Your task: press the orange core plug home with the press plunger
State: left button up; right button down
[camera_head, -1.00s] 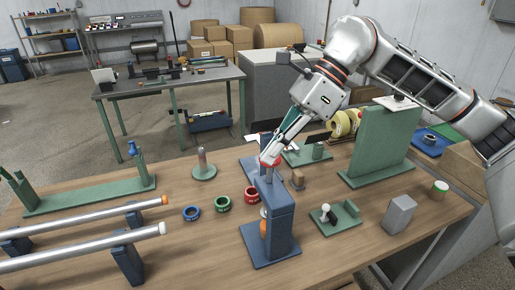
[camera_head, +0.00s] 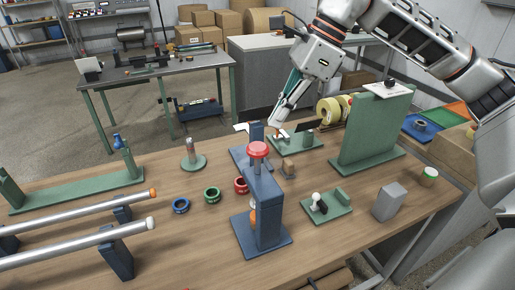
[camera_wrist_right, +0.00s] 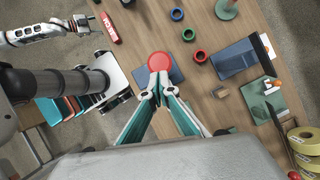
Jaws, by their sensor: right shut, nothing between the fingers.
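The blue press (camera_head: 268,205) stands upright on the wooden table with its red plunger knob (camera_head: 257,150) on top. The knob also shows in the right wrist view (camera_wrist_right: 159,60).
Blue (camera_head: 181,205), green (camera_head: 212,194) and red (camera_head: 241,185) rings lie left of the press. A green plate with a white-knobbed part (camera_head: 316,202) and a grey block (camera_head: 389,202) are to its right. A tall green panel (camera_head: 372,130) stands behind. Silver rollers (camera_head: 75,245) lie left.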

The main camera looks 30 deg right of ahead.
aim_at(261, 146)
jog(key=b+x, duration=0.1)
jog(key=x, duration=0.3)
jog(key=shift+f+b, duration=0.25)
jog(key=shift+b, duration=0.05)
jog(key=shift+a+f, duration=0.2)
jog(key=shift+f, duration=0.05)
jog(key=shift+w+a+f+b, duration=0.15)
jog(key=shift+f+b, duration=0.15)
jog(key=shift+b, duration=0.2)
pick_arm(q)
jog(key=d, duration=0.1)
jog(key=w+d+r, duration=0.1)
jog(key=shift+w+d+t+h, duration=0.3)
jog(key=shift+d+h, duration=0.1)
jog(key=shift+a+f, duration=0.1)
